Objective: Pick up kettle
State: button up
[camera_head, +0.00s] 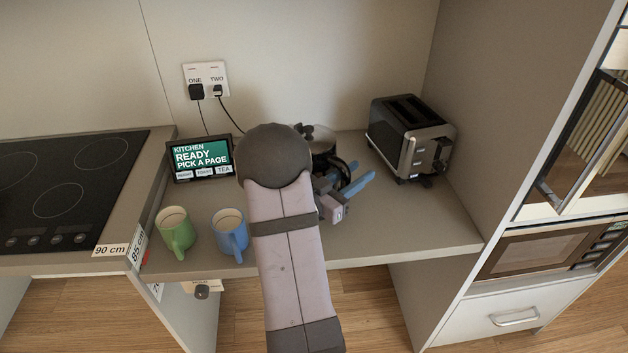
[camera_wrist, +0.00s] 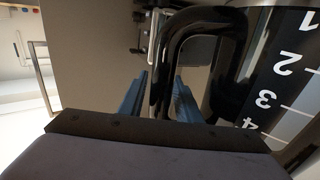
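The kettle (camera_head: 322,143) stands on the counter between the tablet and the toaster, partly hidden behind my arm. In the wrist view its dark body (camera_wrist: 275,75) with white level numbers fills the right side, and its black loop handle (camera_wrist: 163,75) is in the middle. My gripper (camera_head: 356,178) is open, with its blue fingers low at the handle side of the kettle. In the wrist view the handle's bar lies between the two fingers of my gripper (camera_wrist: 160,98), with a visible gap on the left side.
The toaster (camera_head: 408,137) stands close to the right of my gripper. A green mug (camera_head: 178,236), a blue mug (camera_head: 229,238) and a tablet (camera_head: 202,158) are to the left. A hob (camera_head: 65,185) is further left. The counter's right front (camera_head: 425,220) is clear.

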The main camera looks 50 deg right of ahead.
grip_shut()
jog(key=shift+r, duration=0.1)
dwell(1.0)
